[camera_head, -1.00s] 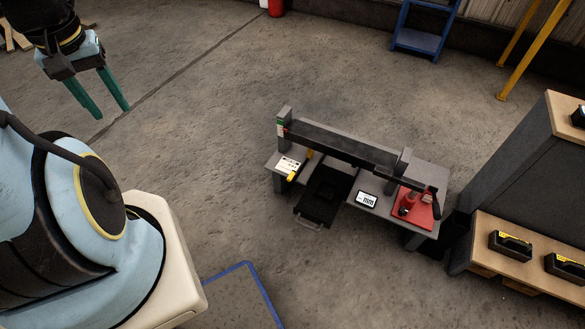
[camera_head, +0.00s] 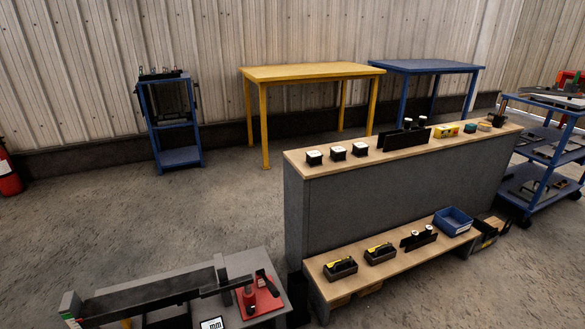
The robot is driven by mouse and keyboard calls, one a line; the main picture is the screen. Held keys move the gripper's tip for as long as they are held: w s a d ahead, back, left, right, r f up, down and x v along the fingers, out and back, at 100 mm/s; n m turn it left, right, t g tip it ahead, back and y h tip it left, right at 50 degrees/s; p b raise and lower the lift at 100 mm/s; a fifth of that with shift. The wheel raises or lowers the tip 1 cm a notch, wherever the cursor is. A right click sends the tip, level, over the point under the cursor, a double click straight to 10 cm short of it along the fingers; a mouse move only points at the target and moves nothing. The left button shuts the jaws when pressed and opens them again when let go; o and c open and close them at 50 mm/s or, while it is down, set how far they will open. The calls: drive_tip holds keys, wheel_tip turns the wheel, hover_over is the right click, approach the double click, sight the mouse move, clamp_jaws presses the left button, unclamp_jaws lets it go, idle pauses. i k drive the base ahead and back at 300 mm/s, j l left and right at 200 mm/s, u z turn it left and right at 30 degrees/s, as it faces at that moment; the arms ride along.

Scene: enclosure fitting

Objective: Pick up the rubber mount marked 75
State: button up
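Three small black blocks with white tops, the left one (camera_head: 314,158), the middle one (camera_head: 338,153) and the right one (camera_head: 360,149), stand in a row at the left end of the bench's upper wooden top (camera_head: 300,168). They may be rubber mounts, but any marking on them is too small to read. I cannot tell which thing, if any, is marked 75. My gripper is out of view now.
The lower shelf (camera_head: 330,292) holds black-and-yellow units (camera_head: 340,267) and a blue bin (camera_head: 452,221). A grey machine table with a red base (camera_head: 262,298) stands front left. Yellow (camera_head: 310,72) and blue (camera_head: 425,66) tables stand behind, a blue cart (camera_head: 545,160) right.

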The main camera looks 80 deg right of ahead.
sight(313, 158)
drive_tip(key=l+z, duration=0.15)
drive_tip(key=z, duration=0.9)
drive_tip(key=l+z, duration=0.2)
drive_tip(key=z, duration=0.25)
drive_tip(key=l+z, duration=0.15)
drive_tip(key=z, duration=0.3)
drive_tip(key=i+l+z, duration=0.1)
drive_tip(key=z, duration=0.35)
drive_tip(key=i+l+z, duration=0.1)
drive_tip(key=z, duration=0.35)
drive_tip(key=i+l+z, duration=0.1)
drive_tip(key=z, duration=0.35)
drive_tip(key=i+z, duration=0.15)
drive_tip(key=z, duration=0.3)
drive_tip(key=i+z, duration=0.15)
drive_tip(key=z, duration=0.3)
drive_tip(key=i+l, duration=0.1)
drive_tip(key=i, duration=0.2)
drive_tip(key=i+l+u, duration=0.15)
drive_tip(key=i, duration=0.15)
